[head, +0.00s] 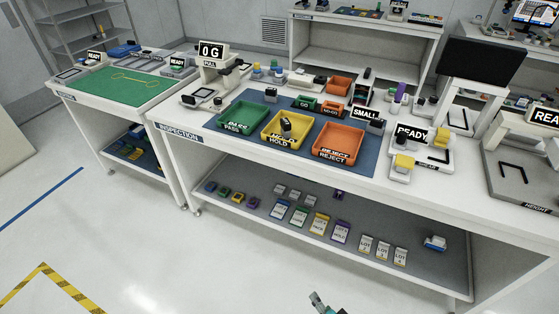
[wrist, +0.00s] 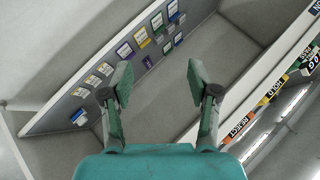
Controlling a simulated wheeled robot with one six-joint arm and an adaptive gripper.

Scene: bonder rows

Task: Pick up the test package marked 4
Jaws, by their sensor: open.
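No package with a readable 4 shows; the marks on small parts are too small to read. A dark block with a pale top (head: 286,126) stands in the yellow HOLD tray (head: 268,143). On the lower shelf (head: 330,262) lie several small coloured blocks, grey blocks (head: 295,194), labelled cards (head: 319,223) and a blue-and-white block (head: 435,243). The cards also show in the wrist view (wrist: 125,51). My gripper (wrist: 158,76) is open and empty, with the shelf beyond its fingers. Its tip shows low in the head view (head: 318,299), apart from the bench.
The inspection bench (head: 180,137) also carries a green PASS tray (head: 240,119), an orange REJECT tray (head: 340,146) and a READY fixture (head: 402,165). A bench with a green mat (head: 125,92) stands at left. The floor (head: 130,235) in front is clear.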

